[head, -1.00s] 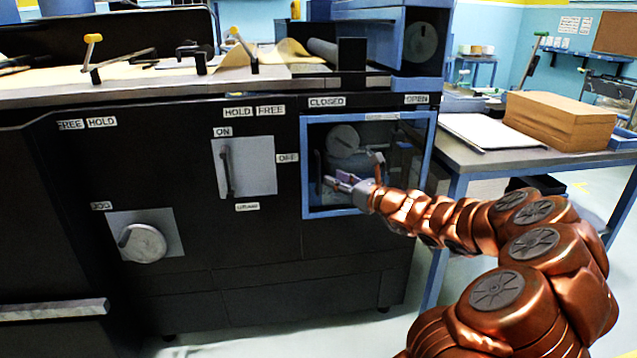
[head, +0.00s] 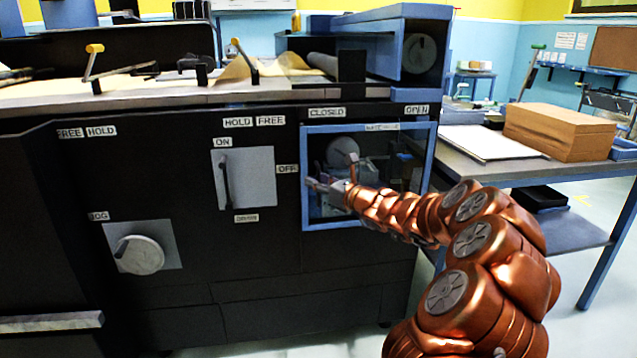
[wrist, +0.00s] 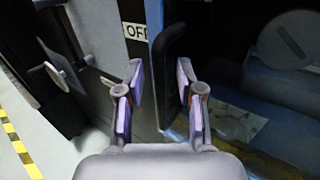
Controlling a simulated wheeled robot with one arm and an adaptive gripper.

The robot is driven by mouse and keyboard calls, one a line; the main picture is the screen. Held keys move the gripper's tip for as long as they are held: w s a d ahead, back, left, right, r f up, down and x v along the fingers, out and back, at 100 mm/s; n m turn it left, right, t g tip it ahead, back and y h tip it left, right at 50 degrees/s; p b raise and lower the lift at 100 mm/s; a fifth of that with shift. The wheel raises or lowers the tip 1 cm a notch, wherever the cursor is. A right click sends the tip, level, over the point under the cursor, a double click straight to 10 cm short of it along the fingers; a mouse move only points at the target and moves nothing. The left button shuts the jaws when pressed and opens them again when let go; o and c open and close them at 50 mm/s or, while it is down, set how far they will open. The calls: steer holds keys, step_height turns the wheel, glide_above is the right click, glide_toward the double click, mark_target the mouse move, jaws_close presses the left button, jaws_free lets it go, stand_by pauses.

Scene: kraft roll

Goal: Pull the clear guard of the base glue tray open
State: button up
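The clear guard (head: 400,170) is a see-through panel inside a blue frame (head: 432,165) on the black machine front. A CLOSED label sits above its left end and an OPEN label above its right end. My gripper (head: 316,186) is at the guard's left side. In the wrist view, my gripper (wrist: 160,92) is open, its two purple-padded fingers apart. A dark upright handle (wrist: 176,68) shows between and beyond the fingers, nearer the right one. Contact with it cannot be told.
Left of the guard are a grey ON/OFF lever plate (head: 258,180) and a round JOG knob (head: 140,254). To the right stands a table (head: 510,168) with a cardboard stack (head: 560,130). Floor is open in front.

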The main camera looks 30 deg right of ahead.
jaws_close()
stand_by(0.6)
